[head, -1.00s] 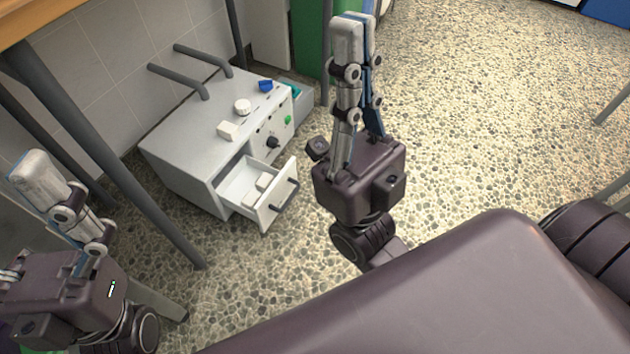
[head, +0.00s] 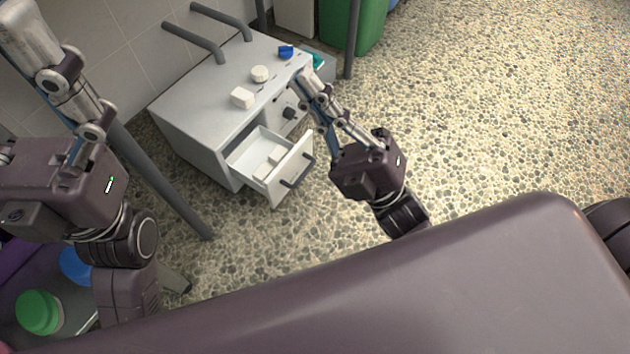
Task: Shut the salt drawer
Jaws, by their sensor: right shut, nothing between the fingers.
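The salt drawer (head: 298,167) is pulled out from the lower front of a grey cabinet (head: 190,125). It has a dark handle and white blocks inside. My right gripper (head: 303,80) is shut and empty, its fingertips at the upper front of the cabinet, above and behind the open drawer. I cannot tell whether it touches the cabinet. My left gripper (head: 15,15) is at the upper left, away from the cabinet; its fingertips are partly cut off by the picture edge.
A white block (head: 243,97), a round white piece (head: 260,74) and a blue piece (head: 286,52) lie on the cabinet top. A grey table leg (head: 165,180) stands left of the cabinet. A green bin (head: 372,25) is behind. The pebbled floor at right is clear.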

